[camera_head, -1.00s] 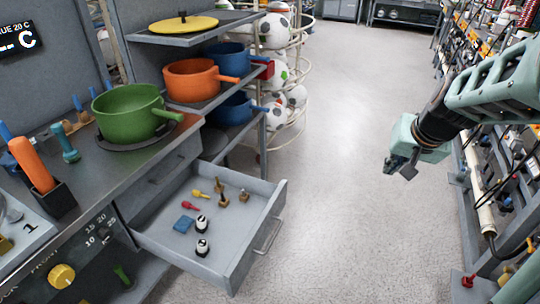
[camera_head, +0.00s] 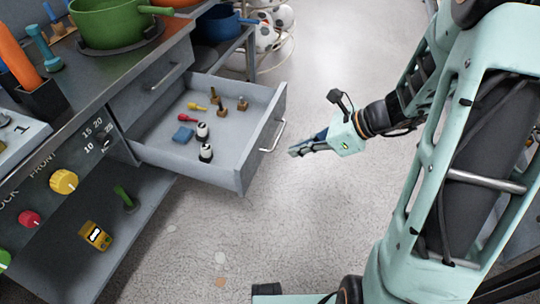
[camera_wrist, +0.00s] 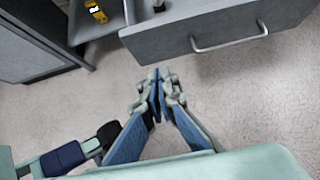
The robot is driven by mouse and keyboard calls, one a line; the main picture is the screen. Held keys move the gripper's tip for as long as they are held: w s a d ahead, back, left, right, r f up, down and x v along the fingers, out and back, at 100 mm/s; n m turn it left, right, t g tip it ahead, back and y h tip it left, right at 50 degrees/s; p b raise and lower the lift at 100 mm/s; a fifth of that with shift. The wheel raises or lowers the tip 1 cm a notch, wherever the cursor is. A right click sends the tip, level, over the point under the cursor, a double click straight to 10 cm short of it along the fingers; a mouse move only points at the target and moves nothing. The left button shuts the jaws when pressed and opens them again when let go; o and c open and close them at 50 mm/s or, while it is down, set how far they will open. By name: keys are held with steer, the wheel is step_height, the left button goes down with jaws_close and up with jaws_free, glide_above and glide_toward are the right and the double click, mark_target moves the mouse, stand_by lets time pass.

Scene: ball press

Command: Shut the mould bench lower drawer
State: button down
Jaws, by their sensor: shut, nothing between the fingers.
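The lower drawer (camera_head: 202,171) of the mould bench is pulled out in the head view, with its front panel (camera_head: 262,140) and silver handle (camera_head: 273,136) facing right. My gripper (camera_head: 292,152) is shut and empty, a short way right of the handle and apart from it. In the wrist view my shut gripper (camera_wrist: 157,75) points at the floor just in front of the drawer front (camera_wrist: 210,38), whose handle (camera_wrist: 229,40) lies ahead and to the right.
A closed upper drawer (camera_head: 150,88) sits above. A lower shelf holds a yellow item (camera_head: 95,236). The floor (camera_head: 320,75) beyond my gripper is clear.

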mark_target(250, 159)
steer(key=b+x, duration=0.1)
steer(key=x, duration=0.2)
steer(key=a+r+b+x, duration=0.1)
steer(key=x, duration=0.3)
steer(key=b+x, duration=0.1)
steer(key=x, duration=0.3)
steer(key=shift+w+a, duration=0.25)
steer(key=shift+w, duration=0.05)
steer(key=shift+w+a+r, duration=0.1)
steer(key=shift+w+a, duration=0.15)
steer(key=shift+a, duration=0.3)
